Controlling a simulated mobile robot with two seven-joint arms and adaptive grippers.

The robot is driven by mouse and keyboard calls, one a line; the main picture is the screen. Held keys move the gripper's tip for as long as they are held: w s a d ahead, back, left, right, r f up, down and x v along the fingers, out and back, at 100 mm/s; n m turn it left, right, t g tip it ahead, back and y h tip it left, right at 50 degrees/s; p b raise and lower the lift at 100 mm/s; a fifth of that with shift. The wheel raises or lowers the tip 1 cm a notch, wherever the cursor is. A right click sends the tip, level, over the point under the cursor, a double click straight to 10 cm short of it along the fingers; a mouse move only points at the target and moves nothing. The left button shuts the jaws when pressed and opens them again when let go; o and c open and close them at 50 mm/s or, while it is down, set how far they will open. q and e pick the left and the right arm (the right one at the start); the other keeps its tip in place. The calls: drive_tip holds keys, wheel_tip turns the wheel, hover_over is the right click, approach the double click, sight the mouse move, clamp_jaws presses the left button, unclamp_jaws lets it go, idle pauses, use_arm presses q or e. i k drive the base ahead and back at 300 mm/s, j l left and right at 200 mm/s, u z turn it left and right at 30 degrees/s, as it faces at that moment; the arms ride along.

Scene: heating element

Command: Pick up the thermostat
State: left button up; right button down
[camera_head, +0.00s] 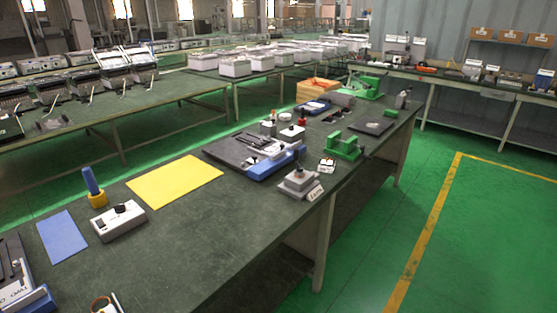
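A white box with a black knob on top (118,221) sits on the green-topped workbench (205,255), at the left of the head view. It looks most like the thermostat, but I cannot read any label on it. It stands upright, with bare bench top to its right. Neither of my grippers shows in the head view, so I cannot tell their state or their distance from the box.
A blue mat (63,237), a yellow mat (175,181) and a blue rod in a yellow base (94,188) lie around the box. A grey device (300,184), a green clamp (343,146) and a dark tray stand farther right. Floor right of the bench is clear.

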sight(325, 166)
drive_tip(key=i+l+u, duration=0.55)
drive_tip(key=l+u, duration=0.25)
drive_tip(key=i+l+u, duration=0.1)
drive_tip(key=l, duration=0.25)
drive_tip(key=i+l+u, duration=0.1)
drive_tip(key=l, duration=0.3)
drive_tip(key=i+l+u, duration=0.1)
drive_tip(key=l, duration=0.25)
drive_tip(key=i+l, duration=0.1)
drive_tip(key=l, duration=0.25)
drive_tip(key=i+l, duration=0.1)
drive_tip(key=l, duration=0.3)
drive_tip(key=i+l+u, duration=0.1)
drive_tip(key=l, duration=0.25)
